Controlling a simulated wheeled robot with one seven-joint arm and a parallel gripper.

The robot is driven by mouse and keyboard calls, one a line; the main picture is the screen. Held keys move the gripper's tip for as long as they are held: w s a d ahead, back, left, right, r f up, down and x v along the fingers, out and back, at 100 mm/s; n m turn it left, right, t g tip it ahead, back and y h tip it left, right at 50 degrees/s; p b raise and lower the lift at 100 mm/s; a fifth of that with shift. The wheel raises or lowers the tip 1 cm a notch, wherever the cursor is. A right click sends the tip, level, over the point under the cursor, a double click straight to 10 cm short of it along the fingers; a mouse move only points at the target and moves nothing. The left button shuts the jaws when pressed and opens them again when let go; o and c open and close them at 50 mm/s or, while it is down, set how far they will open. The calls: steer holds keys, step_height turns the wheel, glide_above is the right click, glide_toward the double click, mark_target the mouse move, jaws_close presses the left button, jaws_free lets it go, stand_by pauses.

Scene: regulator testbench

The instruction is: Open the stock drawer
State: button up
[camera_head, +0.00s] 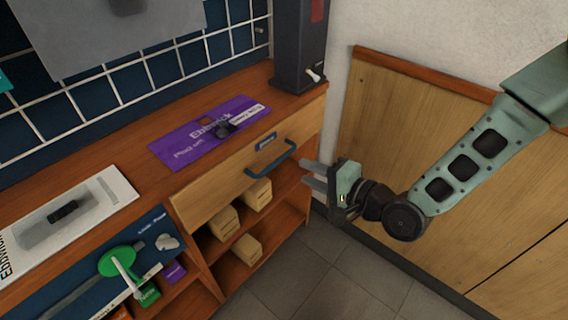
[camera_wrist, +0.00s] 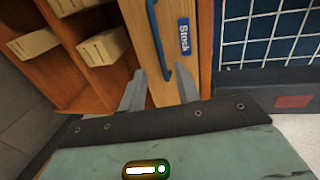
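The stock drawer (camera_head: 222,188) is a light wood front under the bench top, shut flush with the bench. It has a dark blue bar handle (camera_head: 270,160) and a small blue label (camera_head: 266,140), which reads "Stock" in the wrist view (camera_wrist: 184,37). My gripper (camera_head: 308,178) is to the right of the handle in the head view, its fingers apart and pointing at the drawer front. In the wrist view the handle (camera_wrist: 154,22) runs down toward the space between the open fingers (camera_wrist: 160,88). I cannot tell whether the fingers touch it; nothing is gripped.
Open shelves below hold several cardboard boxes (camera_head: 258,194). A dark upright unit (camera_head: 298,45) stands at the bench's right end. A purple mat (camera_head: 208,132) with a small dark part lies on top. Wood wall panelling (camera_head: 420,110) is behind my arm. The grey floor (camera_head: 330,255) in front is clear.

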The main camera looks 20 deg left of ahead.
steer(key=x, duration=0.8)
steer(key=shift+b, duration=0.45)
steer(key=shift+w+a, duration=0.1)
steer(key=shift+a, duration=0.05)
jaws_close()
